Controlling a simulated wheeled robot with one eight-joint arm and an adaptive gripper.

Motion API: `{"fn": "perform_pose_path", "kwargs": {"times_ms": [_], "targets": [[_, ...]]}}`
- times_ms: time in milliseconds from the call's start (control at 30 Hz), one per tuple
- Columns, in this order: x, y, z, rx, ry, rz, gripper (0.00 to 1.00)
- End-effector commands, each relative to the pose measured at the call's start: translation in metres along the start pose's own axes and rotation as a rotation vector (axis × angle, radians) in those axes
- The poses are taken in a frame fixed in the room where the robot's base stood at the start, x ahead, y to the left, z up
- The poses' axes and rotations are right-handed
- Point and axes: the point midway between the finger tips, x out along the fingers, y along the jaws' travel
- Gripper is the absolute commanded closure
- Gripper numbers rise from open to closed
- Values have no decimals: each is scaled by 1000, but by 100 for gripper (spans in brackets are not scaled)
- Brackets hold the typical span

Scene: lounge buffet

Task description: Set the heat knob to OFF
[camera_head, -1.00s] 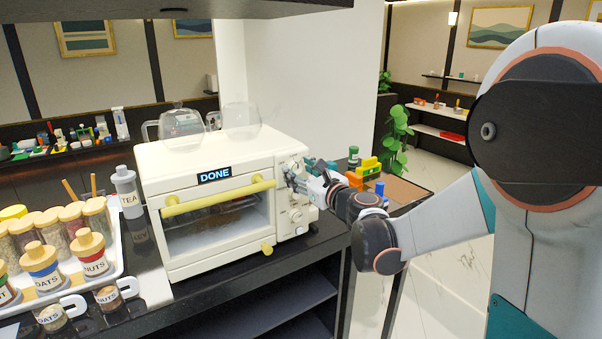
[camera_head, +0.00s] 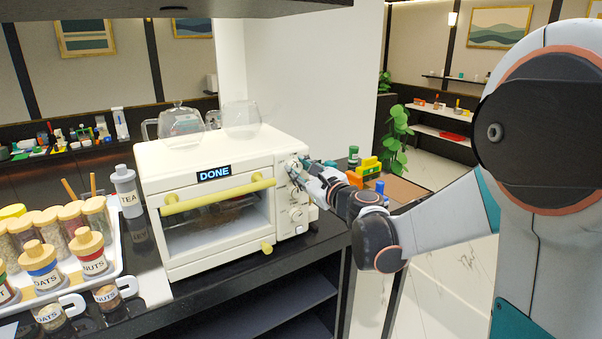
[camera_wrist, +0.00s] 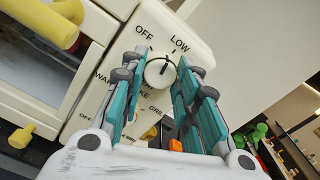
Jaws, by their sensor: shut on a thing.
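The cream toaster oven (camera_head: 157,190) stands on the dark counter, its display (camera_head: 214,174) reading DONE. In the wrist view the round white heat knob (camera_wrist: 159,73) sits below the printed words OFF (camera_wrist: 144,33) and LOW (camera_wrist: 180,44). A small dark mark shows on the knob's face, on the side toward LOW; its exact setting is hard to read. My gripper (camera_wrist: 161,70) has its teal fingers on both sides of the knob and is shut on it. In the head view my gripper (camera_head: 297,172) is at the upper control panel and largely hides this knob.
Lower knobs (camera_head: 296,214) sit on the same panel, close under my gripper. The yellow door handle (camera_head: 220,197) sticks out to the left. Glass teapots (camera_head: 180,122) stand on the oven. A jar tray (camera_head: 70,287) is at left.

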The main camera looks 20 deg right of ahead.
Motion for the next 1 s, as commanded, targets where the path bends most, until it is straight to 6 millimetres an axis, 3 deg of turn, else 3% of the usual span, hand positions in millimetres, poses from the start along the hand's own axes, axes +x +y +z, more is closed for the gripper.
{"fn": "perform_pose_path", "kwargs": {"times_ms": [600, 1000], "targets": [[0, 1, 0, -567, -1, 1, 95], [0, 1, 0, -797, -1, 1, 95]]}}
